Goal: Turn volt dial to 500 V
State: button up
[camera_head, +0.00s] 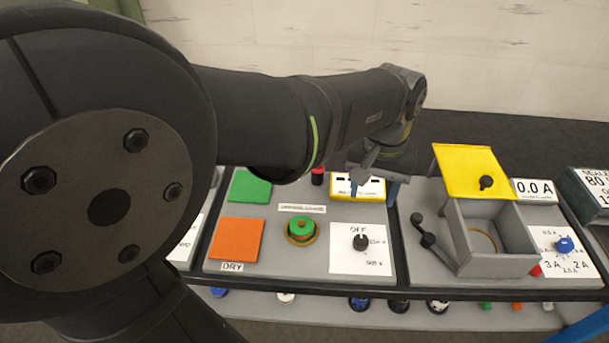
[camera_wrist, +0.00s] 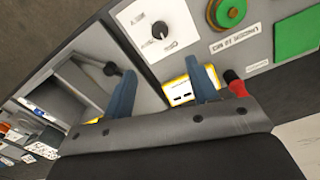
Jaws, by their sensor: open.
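The volt dial (camera_head: 361,242) is a black knob on a white plate marked OFF at the top, with a voltage label at right and 500 V at lower right. Its light mark appears to point up at OFF. In the wrist view the dial (camera_wrist: 160,31) is at the top centre, beyond the fingertips. My gripper (camera_head: 374,190) is over the yellow-framed meter behind the dial, apart from the dial. In the wrist view my gripper (camera_wrist: 160,80) has its two blue fingers spread wide with nothing between them.
The yellow-framed meter (camera_head: 345,192) and a red-topped post (camera_head: 318,176) are close to the gripper. A green knob (camera_head: 301,229) is left of the dial. A grey box with a raised yellow lid (camera_head: 470,168) stands to the right. Green (camera_head: 250,185) and orange (camera_head: 236,239) pads lie left.

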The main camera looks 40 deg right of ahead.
aim_at(361, 239)
notch_tip(361, 239, down, 16)
jog(key=shift+f, duration=0.2)
dwell(0.4)
jog(key=c, duration=1)
